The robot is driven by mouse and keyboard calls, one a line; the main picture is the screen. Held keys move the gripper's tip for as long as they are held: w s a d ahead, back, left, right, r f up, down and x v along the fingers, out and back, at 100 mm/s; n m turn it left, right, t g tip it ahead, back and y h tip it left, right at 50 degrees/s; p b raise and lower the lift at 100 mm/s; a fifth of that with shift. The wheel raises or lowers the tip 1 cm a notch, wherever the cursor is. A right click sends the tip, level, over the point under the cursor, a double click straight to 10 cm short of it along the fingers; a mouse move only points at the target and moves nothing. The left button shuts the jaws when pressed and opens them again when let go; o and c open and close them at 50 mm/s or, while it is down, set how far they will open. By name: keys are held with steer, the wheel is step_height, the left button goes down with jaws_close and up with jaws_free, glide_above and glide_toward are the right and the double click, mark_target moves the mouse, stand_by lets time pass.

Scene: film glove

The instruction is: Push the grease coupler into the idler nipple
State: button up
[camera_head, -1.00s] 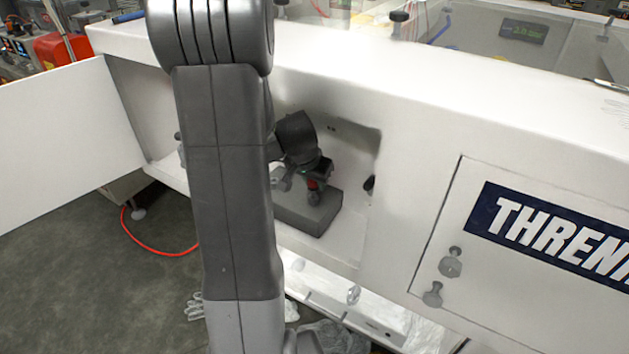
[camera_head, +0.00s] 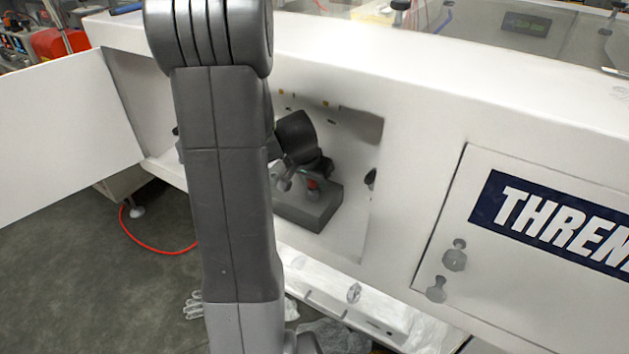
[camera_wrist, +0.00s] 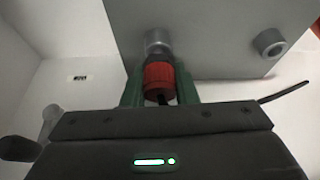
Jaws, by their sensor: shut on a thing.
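The grease coupler (camera_wrist: 158,82) is a red cylinder with a dark front end, held between the green fingers of my gripper (camera_wrist: 160,88) in the wrist view. My gripper is shut on it. Its front end lines up with a short grey metal fitting (camera_wrist: 157,38) on a grey block (camera_wrist: 215,25), seemingly the idler nipple. The two overlap in the picture; I cannot tell how far the coupler is on it. In the head view the red coupler (camera_head: 312,183) shows small over the grey block (camera_head: 306,212), inside the open bay.
A second round grey fitting (camera_wrist: 269,43) sits on the block to the right. The white cabinet (camera_head: 420,100) closes the bay in above and at the sides. An open white door (camera_head: 60,140) stands at left. My arm hides part of the bay.

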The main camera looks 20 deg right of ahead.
steer(key=shift+f+b, duration=0.4)
steer(key=o, duration=1.1)
steer(key=shift+c, duration=0.2)
steer(key=shift+r, duration=0.1)
steer(key=p+v, duration=0.1)
steer(key=v, duration=0.6)
steer(key=shift+r, duration=0.15)
steer(key=shift+a, duration=0.1)
steer(key=b+x, duration=0.1)
steer(key=x, duration=0.6)
steer(key=shift+r+p, duration=0.3)
steer(key=shift+p, duration=0.35)
